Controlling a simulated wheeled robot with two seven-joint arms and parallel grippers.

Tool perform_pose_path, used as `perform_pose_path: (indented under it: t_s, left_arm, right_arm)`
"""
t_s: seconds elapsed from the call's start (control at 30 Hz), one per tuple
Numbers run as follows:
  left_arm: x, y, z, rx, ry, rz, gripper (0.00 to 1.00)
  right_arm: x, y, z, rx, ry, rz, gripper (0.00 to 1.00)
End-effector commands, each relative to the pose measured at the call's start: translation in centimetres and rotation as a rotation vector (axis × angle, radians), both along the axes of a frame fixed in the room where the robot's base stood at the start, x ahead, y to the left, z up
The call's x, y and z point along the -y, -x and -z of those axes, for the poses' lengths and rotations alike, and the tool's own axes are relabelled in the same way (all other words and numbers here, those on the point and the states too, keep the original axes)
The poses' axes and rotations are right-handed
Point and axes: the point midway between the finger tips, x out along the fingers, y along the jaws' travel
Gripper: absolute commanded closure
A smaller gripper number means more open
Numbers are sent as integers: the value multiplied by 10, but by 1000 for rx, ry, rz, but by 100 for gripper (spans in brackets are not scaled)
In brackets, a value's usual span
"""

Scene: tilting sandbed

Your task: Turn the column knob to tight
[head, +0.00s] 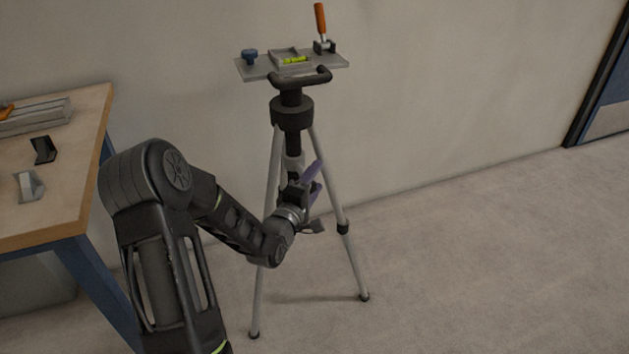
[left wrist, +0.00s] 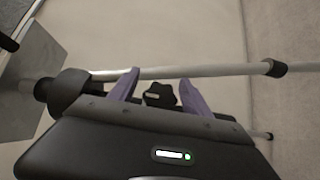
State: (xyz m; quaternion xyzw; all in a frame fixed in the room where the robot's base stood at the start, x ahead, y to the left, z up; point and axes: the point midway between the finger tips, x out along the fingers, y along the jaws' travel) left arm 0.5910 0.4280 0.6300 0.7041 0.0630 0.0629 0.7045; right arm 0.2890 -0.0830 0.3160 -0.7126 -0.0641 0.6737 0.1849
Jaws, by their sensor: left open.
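The tripod (head: 292,113) stands on the floor by the wall, with a tilting plate (head: 335,61) on top. The column knob (left wrist: 159,95) is a small black lobed knob, seen in the left wrist view between my gripper's two purple fingers. In the head view my arm and gripper hide it. My left gripper (head: 314,178) is open at the tripod's column below the collar; it also shows in the left wrist view (left wrist: 158,92). The fingers stand on either side of the knob, with gaps visible. My right gripper is not in view.
The plate carries a blue knob (head: 250,56), a green bubble level (head: 295,60) and an orange-handled clamp (head: 321,25). A wooden-topped table (head: 75,218) with several items stands at left. Tripod legs spread close around my gripper. The floor at right is clear.

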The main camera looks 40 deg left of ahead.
Motion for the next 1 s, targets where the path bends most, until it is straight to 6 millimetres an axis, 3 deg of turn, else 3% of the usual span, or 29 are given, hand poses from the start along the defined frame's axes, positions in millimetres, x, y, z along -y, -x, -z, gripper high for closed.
perform_pose_path:
  t_s: [0.1, 0.8, 1.0]
  left_arm:
    - [0, 0, 0, 0, 0, 0, 44]
    - [0, 1, 0, -1, 0, 0, 100]
    - [0, 1, 0, -4, -2, 0, 100]
  right_arm:
    - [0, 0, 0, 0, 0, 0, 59]
    - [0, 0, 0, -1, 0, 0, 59]
    - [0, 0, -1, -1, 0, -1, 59]
